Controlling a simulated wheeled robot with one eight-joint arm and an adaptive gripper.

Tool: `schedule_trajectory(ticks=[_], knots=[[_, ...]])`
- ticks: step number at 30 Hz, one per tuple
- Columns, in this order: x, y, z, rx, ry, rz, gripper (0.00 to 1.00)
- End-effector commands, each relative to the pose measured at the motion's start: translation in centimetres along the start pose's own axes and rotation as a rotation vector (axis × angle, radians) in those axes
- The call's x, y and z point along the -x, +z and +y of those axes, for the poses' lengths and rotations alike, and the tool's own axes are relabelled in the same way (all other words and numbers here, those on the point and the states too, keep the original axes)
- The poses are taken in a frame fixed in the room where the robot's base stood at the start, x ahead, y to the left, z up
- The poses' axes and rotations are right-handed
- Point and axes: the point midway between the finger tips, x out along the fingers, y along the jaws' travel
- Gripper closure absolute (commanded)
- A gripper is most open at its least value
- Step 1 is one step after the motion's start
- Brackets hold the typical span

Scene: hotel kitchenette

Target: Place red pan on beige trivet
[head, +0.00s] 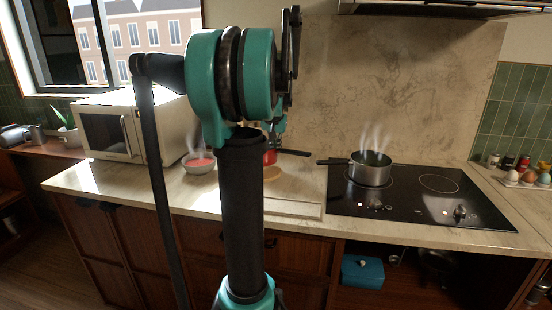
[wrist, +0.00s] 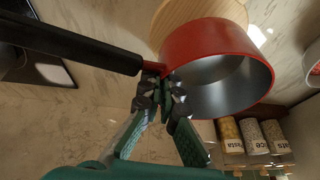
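The red pan (wrist: 215,55) with its long black handle (wrist: 80,42) fills the upper part of the wrist view. In the head view the pan (head: 270,157) is partly hidden by my arm, its handle pointing right. My gripper (wrist: 162,88) is shut on the pan where the handle meets the wall. The beige round trivet (wrist: 186,10) shows partly behind the pan in the wrist view. In the head view the trivet (head: 272,174) lies on the counter just below the pan in the picture, partly hidden by my arm. The pan's exact height over the counter is unclear.
A black cooktop (head: 415,205) with a steaming steel pot (head: 370,170) is to the right. A steaming bowl (head: 201,168) and a microwave (head: 110,130) are to the left. Labelled jars (wrist: 255,137) stand near the pan in the wrist view. A pale board (head: 292,208) lies at the counter's front.

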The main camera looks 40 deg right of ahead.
Motion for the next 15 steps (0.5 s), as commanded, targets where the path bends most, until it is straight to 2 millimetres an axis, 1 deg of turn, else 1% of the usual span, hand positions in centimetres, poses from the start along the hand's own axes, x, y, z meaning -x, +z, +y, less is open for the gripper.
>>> schedule_trajectory(ticks=[5,10,12,15], knots=[[-1.1,0.4,0.1,0.0,0.0,0.0,1.0],[-3.1,1.2,0.2,0.0,0.0,0.0,1.0],[-3.6,1.4,0.2,0.0,0.0,0.001,1.0],[-3.6,1.5,0.2,0.0,0.0,0.001,1.0]])
